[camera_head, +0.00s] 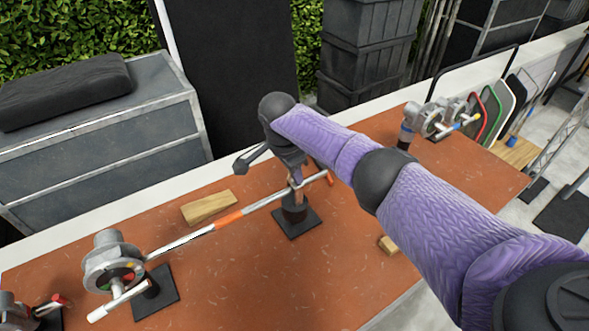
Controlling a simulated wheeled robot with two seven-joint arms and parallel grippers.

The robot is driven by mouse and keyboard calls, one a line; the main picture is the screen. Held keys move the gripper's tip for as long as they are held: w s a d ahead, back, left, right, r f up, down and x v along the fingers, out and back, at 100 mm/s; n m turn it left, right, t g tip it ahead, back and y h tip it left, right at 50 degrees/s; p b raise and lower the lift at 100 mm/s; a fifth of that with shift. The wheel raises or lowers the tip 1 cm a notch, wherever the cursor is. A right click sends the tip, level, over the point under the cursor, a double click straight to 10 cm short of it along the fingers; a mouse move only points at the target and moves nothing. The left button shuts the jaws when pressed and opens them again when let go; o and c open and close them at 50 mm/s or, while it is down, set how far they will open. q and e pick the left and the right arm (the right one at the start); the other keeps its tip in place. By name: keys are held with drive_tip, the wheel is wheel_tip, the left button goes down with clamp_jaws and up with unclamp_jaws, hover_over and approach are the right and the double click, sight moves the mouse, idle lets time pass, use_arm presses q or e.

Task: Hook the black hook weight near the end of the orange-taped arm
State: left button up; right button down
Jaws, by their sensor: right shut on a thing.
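The orange-taped arm (185,239) is a silver rod running from a metal grip head (110,265) at lower left up to the middle. It has an orange band (229,220) and an orange tip at its far end. My right gripper (296,178) is at the rod's far end, shut on the upper part of the black hook weight (294,208). The weight is upright, close to the rod, above or on a black square plate (308,224). The gripper covers the hook, so I cannot tell whether it is around the rod. My left gripper is out of view.
A wooden block (208,207) lies behind the rod on the rust-coloured table (345,277). Another block (388,245) is partly behind my right arm. A second grip head (428,118) stands at back right. Flat panels (490,112) are racked beyond it.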

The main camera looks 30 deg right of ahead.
sight(287, 189)
drive_tip(key=c, duration=0.6)
unclamp_jaws()
drive_tip(key=shift+o, duration=0.2)
drive_tip(key=p+v, duration=0.1)
drive_tip(key=v, duration=0.9)
drive_tip(key=shift+p, duration=0.3)
drive_tip(key=shift+f, duration=0.1)
